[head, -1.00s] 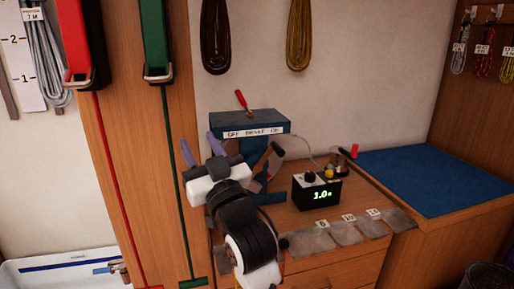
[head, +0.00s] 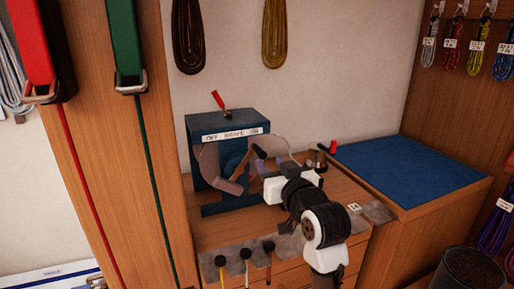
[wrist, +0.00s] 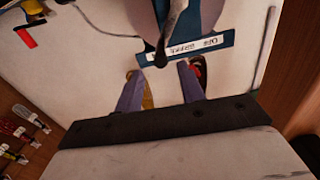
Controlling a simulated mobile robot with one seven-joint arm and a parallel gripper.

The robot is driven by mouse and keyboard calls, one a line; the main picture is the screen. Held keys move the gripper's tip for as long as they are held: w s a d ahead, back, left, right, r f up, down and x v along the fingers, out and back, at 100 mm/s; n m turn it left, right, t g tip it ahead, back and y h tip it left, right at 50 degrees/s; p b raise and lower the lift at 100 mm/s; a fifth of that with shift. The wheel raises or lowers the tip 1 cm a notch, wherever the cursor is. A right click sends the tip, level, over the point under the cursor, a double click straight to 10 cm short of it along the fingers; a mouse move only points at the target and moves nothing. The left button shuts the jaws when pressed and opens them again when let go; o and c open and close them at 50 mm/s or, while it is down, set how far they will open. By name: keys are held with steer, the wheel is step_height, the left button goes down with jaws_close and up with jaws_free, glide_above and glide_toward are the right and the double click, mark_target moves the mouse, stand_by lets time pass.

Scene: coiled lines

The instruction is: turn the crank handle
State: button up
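The blue winding machine (head: 228,124) stands on the wooden cabinet, with a strip reading OFF BRAKE ON and a red lever (head: 217,100) on top. Its crank has a dark handle (head: 259,152) in front of the blue body. In the wrist view the dark, rounded handle end (wrist: 161,55) hangs on a grey arm, near the line between my fingertips. My gripper (head: 262,180) is beside the crank at its lower right. Its two purple fingers (wrist: 158,75) are spread, with nothing clamped between them. Whether a finger touches the handle, I cannot tell.
A blue mat (head: 405,172) covers the bench at right. Coiled cords (head: 275,35) hang on the wall. A dark bin (head: 470,270) stands at lower right. My arm hides the counter box.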

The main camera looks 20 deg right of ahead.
mark_target(258, 151)
steer(key=w+p, duration=0.1)
steer(key=w, duration=0.3)
steer(key=w+p, duration=0.1)
steer(key=w, duration=0.4)
steer(key=shift+a, duration=0.2)
steer(key=shift+s, duration=0.1)
jaws_close()
